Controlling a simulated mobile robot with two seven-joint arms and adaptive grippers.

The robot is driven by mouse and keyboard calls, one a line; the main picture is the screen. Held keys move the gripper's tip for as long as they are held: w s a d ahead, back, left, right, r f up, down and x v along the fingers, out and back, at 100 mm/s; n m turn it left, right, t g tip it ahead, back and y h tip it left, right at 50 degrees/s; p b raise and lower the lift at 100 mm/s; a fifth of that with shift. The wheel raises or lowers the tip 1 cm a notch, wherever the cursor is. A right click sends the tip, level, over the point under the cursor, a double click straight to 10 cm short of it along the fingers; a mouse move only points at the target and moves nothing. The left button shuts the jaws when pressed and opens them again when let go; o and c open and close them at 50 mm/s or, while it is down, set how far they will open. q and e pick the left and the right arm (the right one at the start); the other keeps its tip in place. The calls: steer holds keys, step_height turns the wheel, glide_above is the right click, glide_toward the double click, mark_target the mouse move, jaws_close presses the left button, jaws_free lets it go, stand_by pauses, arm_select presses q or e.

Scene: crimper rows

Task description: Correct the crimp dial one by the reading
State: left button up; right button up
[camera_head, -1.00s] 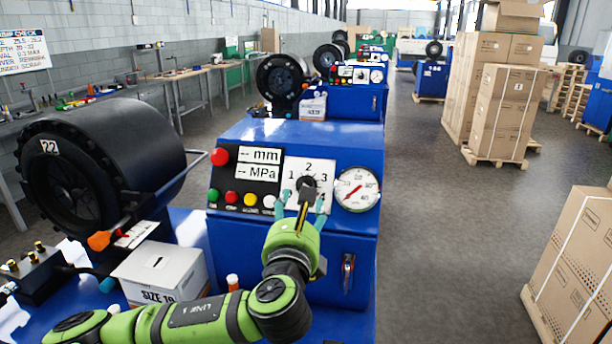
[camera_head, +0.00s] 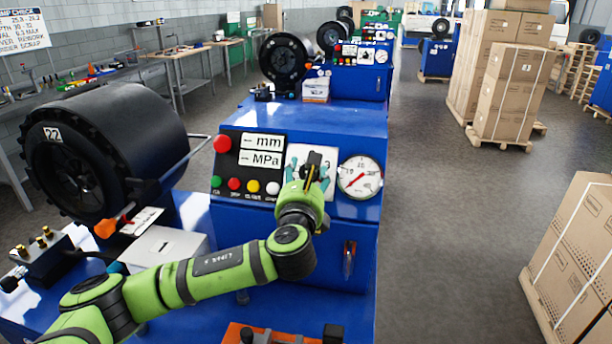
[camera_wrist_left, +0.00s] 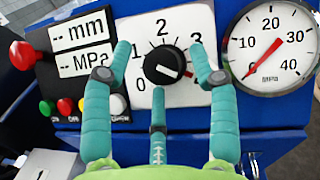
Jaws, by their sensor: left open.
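In the head view this gripper (camera_head: 309,170) covers most of the dial. The round MPa gauge (camera_wrist_left: 270,46) is right of the dial; its red needle points lower left, near 0. The gauge also shows in the head view (camera_head: 360,177). My right gripper is out of view.
A display panel (camera_head: 250,165) with dashes for mm and MPa, a red knob and several coloured buttons is left of the dial. A crimper head (camera_head: 95,150) numbered 22 and a box (camera_head: 165,247) stand at left. Aisle floor (camera_head: 450,200) is clear at right.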

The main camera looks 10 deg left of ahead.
arm_select(q)
steer(key=c, duration=1.1)
steer(key=shift+r, duration=0.15)
steer(key=shift+d+r+n+y, duration=0.1)
steer(key=shift+n+y, duration=0.35)
steer(key=shift+n, duration=0.35)
steer(key=shift+d+r+n+y, duration=0.1)
steer(key=shift+n+y, duration=0.35)
steer(key=shift+n, duration=0.35)
steer(key=shift+w+d+r+n+g+y+p, duration=0.1)
steer(key=shift+n+g+y+p, duration=0.85)
steer(key=shift+n, duration=1.25)
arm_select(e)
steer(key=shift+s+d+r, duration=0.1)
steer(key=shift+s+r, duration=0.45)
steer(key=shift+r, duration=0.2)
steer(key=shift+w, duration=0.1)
arm_select(q)
steer(key=o, duration=1.1)
steer(key=shift+f, duration=0.3)
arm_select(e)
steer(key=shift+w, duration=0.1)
